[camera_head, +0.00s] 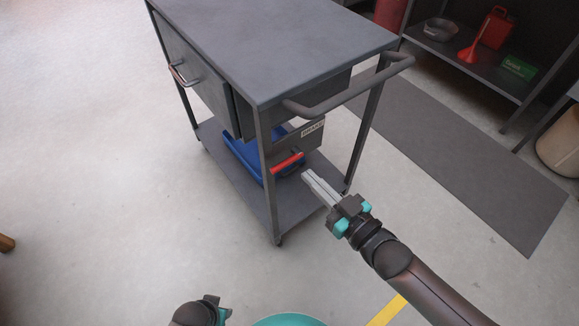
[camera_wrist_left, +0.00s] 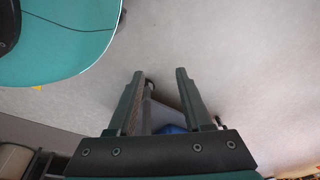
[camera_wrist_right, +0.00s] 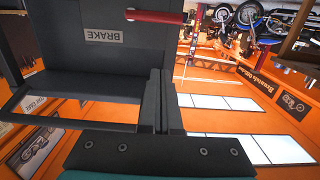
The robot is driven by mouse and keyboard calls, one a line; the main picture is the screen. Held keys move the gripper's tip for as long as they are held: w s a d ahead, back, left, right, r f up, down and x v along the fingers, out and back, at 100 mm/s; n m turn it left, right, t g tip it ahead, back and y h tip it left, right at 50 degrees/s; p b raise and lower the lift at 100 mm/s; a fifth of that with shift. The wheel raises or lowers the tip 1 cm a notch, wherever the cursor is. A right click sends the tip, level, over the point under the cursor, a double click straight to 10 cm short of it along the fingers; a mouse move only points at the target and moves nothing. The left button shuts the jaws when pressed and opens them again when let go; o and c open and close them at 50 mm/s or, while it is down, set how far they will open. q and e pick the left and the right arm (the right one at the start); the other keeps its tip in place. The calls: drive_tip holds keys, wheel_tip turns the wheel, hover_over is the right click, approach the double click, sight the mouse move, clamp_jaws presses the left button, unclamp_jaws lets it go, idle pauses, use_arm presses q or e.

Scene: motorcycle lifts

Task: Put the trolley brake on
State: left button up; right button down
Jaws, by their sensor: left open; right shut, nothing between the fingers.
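The grey trolley (camera_head: 290,40) stands in the middle of the head view. A plate with a BRAKE label (camera_head: 313,129) is under its top at the handle end; the label also shows in the right wrist view (camera_wrist_right: 103,36). A red brake handle (camera_head: 287,163) sticks out below the label and also shows in the right wrist view (camera_wrist_right: 155,15). My right gripper (camera_head: 307,174) is shut and empty, close to the red handle at its right; I cannot tell if they touch. My left gripper (camera_wrist_left: 157,75) is open and empty, low at the bottom of the head view.
A blue bin (camera_head: 243,158) sits on the trolley's lower shelf. The push handle (camera_head: 350,88) juts out above my right gripper. A dark mat (camera_head: 440,160) lies right of the trolley. Shelving (camera_head: 480,68) stands behind it.

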sight(292, 159)
use_arm(q)
drive_tip(key=w+d+r+t+b, duration=0.1)
drive_tip(key=w+d+r+b, duration=0.1)
drive_tip(key=w+r+b, duration=0.3)
drive_tip(key=shift+d+r, duration=0.2)
drive_tip(key=shift+r, duration=2.05)
use_arm(e)
drive_tip(key=w+a+f, duration=0.4)
drive_tip(key=w+a, duration=0.1)
drive_tip(key=w, duration=0.1)
drive_tip(key=shift+w+f, duration=0.15)
drive_tip(key=shift+w, duration=0.2)
